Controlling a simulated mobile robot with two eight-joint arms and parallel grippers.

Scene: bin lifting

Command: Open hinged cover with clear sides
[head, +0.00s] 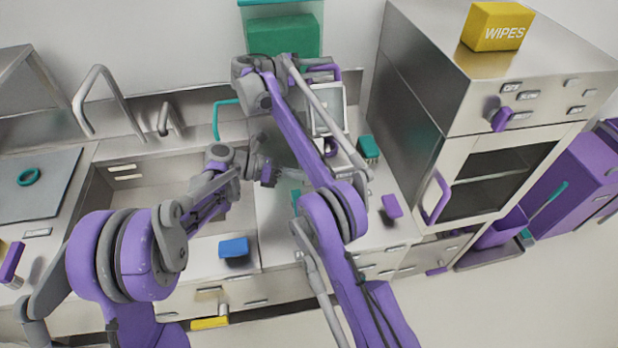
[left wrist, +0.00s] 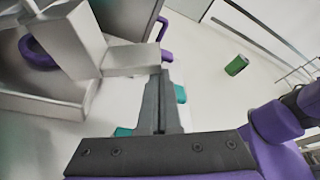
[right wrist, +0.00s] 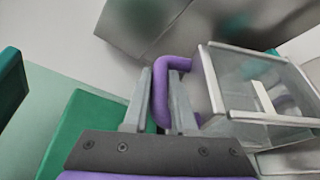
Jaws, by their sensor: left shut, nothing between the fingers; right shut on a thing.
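The clear-sided cover (head: 328,112) has a pale frame and stands tilted up at the back of the counter, beside the tall steel cabinet. It also shows in the right wrist view (right wrist: 262,85), to the right of my gripper. Its purple handle (right wrist: 172,64) lies between the fingers of my right gripper (right wrist: 160,75), which is shut on it. In the head view the right gripper (head: 312,72) is at the cover's top, partly hidden by my arm. My left gripper (head: 270,172) is shut and empty, low and left of the cover; it also shows in the left wrist view (left wrist: 160,78).
The steel cabinet (head: 405,90) with a glass-door oven and yellow wipes box (head: 497,26) stands to the right. A green box (head: 284,36) is behind my right wrist. A teal-topped item (head: 369,148), blue block (head: 233,247) and sink (head: 140,195) are on the counter.

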